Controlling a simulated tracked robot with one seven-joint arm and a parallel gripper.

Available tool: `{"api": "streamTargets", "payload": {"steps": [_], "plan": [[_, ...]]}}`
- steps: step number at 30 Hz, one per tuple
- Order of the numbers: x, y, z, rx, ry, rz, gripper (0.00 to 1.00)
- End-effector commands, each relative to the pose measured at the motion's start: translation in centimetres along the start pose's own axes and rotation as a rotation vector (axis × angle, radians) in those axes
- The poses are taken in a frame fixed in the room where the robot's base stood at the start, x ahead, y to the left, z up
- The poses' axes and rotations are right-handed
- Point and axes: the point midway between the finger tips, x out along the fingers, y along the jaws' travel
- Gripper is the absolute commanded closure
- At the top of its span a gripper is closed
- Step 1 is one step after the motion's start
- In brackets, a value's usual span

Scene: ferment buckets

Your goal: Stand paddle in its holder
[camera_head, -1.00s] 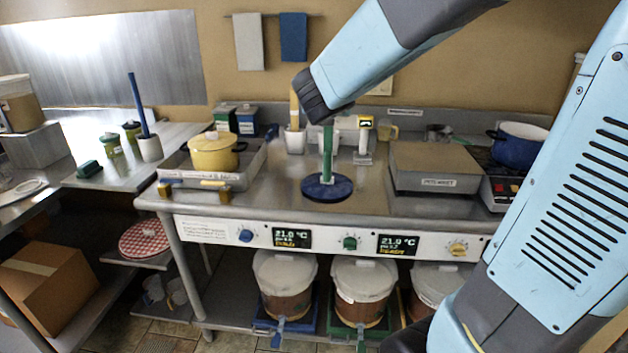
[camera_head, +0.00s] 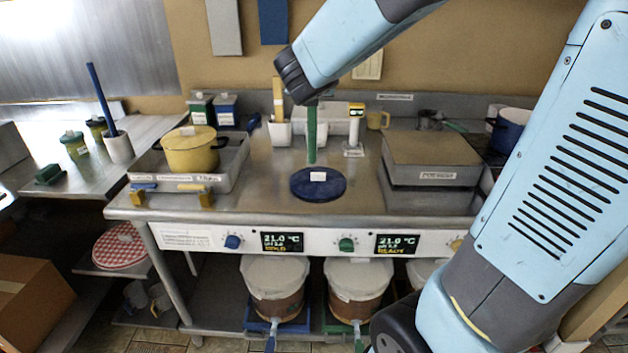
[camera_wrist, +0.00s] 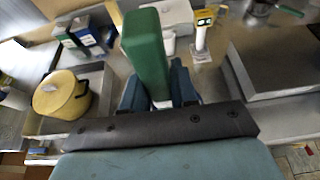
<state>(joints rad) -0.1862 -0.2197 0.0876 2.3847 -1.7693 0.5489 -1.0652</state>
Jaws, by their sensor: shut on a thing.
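My gripper (camera_head: 311,101) is shut on a green paddle (camera_head: 312,138), which hangs nearly upright below it. The paddle's lower end appears just above or behind a round dark blue lid (camera_head: 318,186) with a white label; I cannot tell the exact gap. In the wrist view the paddle (camera_wrist: 146,55) rises between my fingers (camera_wrist: 160,92). A white holder (camera_head: 279,134) at the back of the counter holds a pale wooden paddle (camera_head: 278,100). Another white holder (camera_head: 117,150) on the left table holds a blue paddle (camera_head: 98,95). Pale containers behind the green paddle are partly hidden.
A yellow pot (camera_head: 190,152) stands in a grey tray at left. A scale platform (camera_head: 432,160) and a blue pot (camera_head: 508,132) are at right. A small yellow-topped stand (camera_head: 354,135) is behind the lid. Lidded buckets (camera_head: 275,285) sit below the counter.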

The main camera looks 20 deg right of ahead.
Motion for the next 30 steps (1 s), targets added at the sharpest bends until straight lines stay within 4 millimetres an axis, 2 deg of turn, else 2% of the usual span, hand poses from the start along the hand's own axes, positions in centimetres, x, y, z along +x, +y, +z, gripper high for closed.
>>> {"api": "streamTargets", "payload": {"steps": [8,25,30], "plan": [[0.4,1.0,-0.2,-0.005,0.001,0.01,1.0],[7.7,6.5,-1.2,-0.006,0.002,0.011,1.0],[9.9,7.7,-2.8,-0.008,0.003,0.011,1.0]]}}
